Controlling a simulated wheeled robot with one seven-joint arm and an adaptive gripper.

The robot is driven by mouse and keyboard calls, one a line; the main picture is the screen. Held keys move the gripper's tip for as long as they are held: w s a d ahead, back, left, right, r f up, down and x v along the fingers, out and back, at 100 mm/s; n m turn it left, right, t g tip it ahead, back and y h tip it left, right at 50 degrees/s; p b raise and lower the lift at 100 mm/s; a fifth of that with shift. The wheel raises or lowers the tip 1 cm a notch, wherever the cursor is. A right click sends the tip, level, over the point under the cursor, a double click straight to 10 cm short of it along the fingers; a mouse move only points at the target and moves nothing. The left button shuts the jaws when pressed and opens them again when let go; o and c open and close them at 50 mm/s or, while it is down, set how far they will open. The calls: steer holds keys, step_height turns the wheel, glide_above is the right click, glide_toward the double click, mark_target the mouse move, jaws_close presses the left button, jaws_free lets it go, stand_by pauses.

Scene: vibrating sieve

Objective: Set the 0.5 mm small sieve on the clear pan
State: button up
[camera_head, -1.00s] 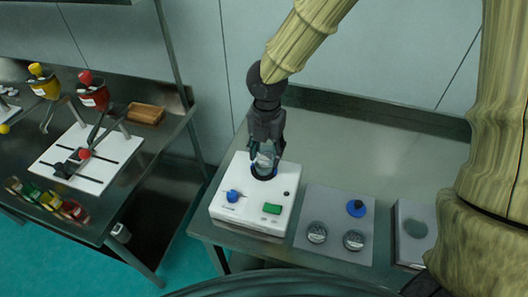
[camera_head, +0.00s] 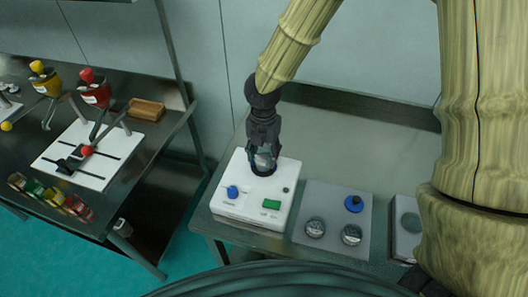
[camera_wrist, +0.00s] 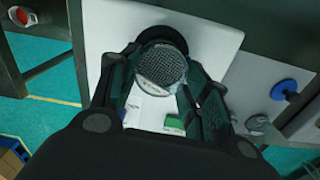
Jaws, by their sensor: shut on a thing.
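My gripper (camera_head: 264,157) is over the white machine (camera_head: 240,208) and points down at its dark round seat. In the wrist view its fingers (camera_wrist: 164,88) are shut on a small round sieve (camera_wrist: 162,65) with a grey mesh top and a pale, see-through-looking side wall. The sieve overlaps the dark ring of the seat (camera_wrist: 165,34) in that view. I cannot tell whether it touches anything below. The clear pan is not distinguishable; the sieve and fingers hide much of the seat. No mesh size is readable.
The machine has a blue knob (camera_head: 232,191) and a green button (camera_head: 271,204). To its right, a grey board (camera_head: 333,247) carries two round small sieves (camera_head: 316,228) and a blue round piece (camera_head: 354,203). The bench behind is clear. Another bench stands left.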

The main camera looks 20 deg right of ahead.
steer(key=o, duration=1)
step_height(320, 180, up, 12)
steer(key=b, duration=0.1)
